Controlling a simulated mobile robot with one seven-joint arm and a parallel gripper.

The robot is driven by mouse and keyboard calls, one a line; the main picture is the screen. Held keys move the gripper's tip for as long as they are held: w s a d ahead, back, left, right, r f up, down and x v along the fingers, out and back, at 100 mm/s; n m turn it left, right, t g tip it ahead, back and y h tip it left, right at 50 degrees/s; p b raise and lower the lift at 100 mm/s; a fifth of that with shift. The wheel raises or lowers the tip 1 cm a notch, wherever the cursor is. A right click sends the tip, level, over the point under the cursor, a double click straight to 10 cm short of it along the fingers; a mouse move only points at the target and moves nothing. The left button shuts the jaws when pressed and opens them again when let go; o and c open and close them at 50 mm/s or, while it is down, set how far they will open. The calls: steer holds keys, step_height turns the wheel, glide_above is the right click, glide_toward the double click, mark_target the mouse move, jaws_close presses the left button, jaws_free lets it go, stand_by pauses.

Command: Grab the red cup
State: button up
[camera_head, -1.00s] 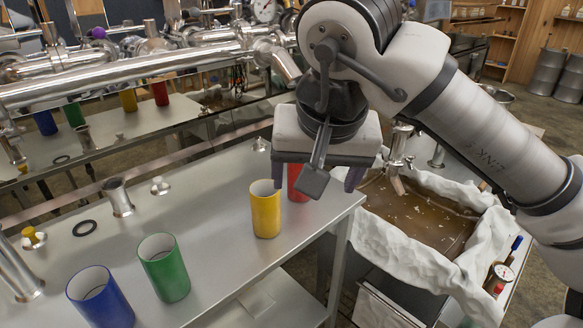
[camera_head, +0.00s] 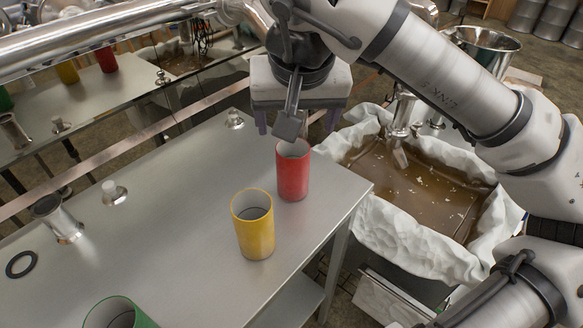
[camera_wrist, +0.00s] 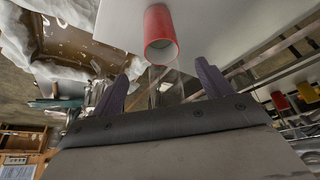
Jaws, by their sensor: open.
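The red cup (camera_head: 293,172) stands upright on the metal table near its right edge in the head view. My gripper (camera_head: 297,122) is open and empty above it, its fingers pointing down and apart from the cup. In the wrist view the red cup (camera_wrist: 159,38) shows beyond and between the two open fingertips of my gripper (camera_wrist: 165,72), near the top of the picture. Its open rim faces the camera. A bracket on my wrist overlaps the cup's upper edge in the head view.
A yellow cup (camera_head: 254,228) stands close in front of the red cup, to its left. A green cup (camera_head: 118,315) is cut off at the bottom. A cloth-lined basin of brown liquid (camera_head: 420,190) lies right of the table.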

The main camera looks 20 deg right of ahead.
mark_target(293, 149)
steer(key=x, duration=0.4)
steer(key=p+x, duration=0.1)
steer(key=x, duration=0.4)
steer(key=shift+w+a+f, duration=0.1)
steer(key=shift+a+f, duration=0.1)
steer(key=shift+f, duration=0.15)
steer(key=c, duration=1.4)
steer(key=shift+c, duration=0.2)
steer(key=shift+r, duration=0.2)
steer(key=s+d+r+b, duration=0.1)
steer(key=s+d+b, duration=0.1)
steer(key=s+d, duration=0.3)
steer(key=s+d+r+b, duration=0.2)
steer(key=s+d, duration=0.3)
steer(key=s, duration=0.4)
steer(key=shift+s, duration=0.4)
